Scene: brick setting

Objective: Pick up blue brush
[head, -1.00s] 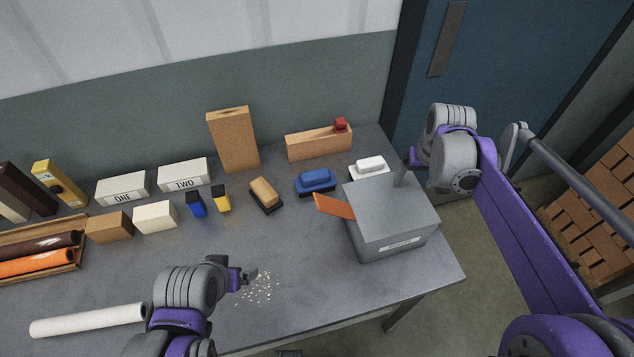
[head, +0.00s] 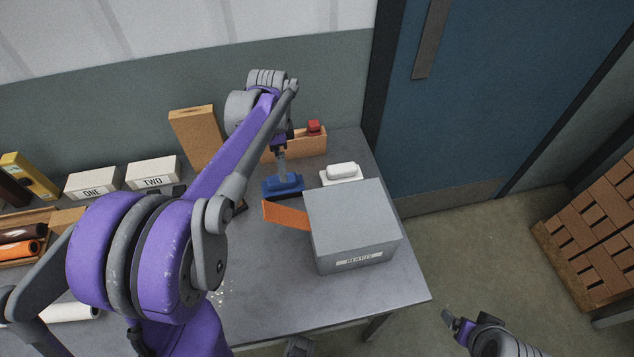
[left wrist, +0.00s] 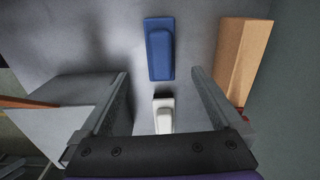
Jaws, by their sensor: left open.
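The blue brush (head: 282,187) lies on the grey table, left of the white brush (head: 341,173) and behind the grey box (head: 352,228). My left gripper (head: 281,168) points down over the blue brush in the head view. In the left wrist view, the left gripper's two fingers (left wrist: 160,92) are wide apart with nothing held. There the blue brush (left wrist: 160,50) lies beyond the fingertips, and the white brush (left wrist: 163,115) shows between the fingers. My right gripper (head: 454,322) is off the table at the lower right; its jaws are unclear.
An orange piece (head: 286,215) sticks out of the grey box's left side. A wooden block (head: 312,143) with a red item (head: 314,128) stands behind the blue brush. A tall tan block (head: 193,136) is behind my left arm. The table's front right is clear.

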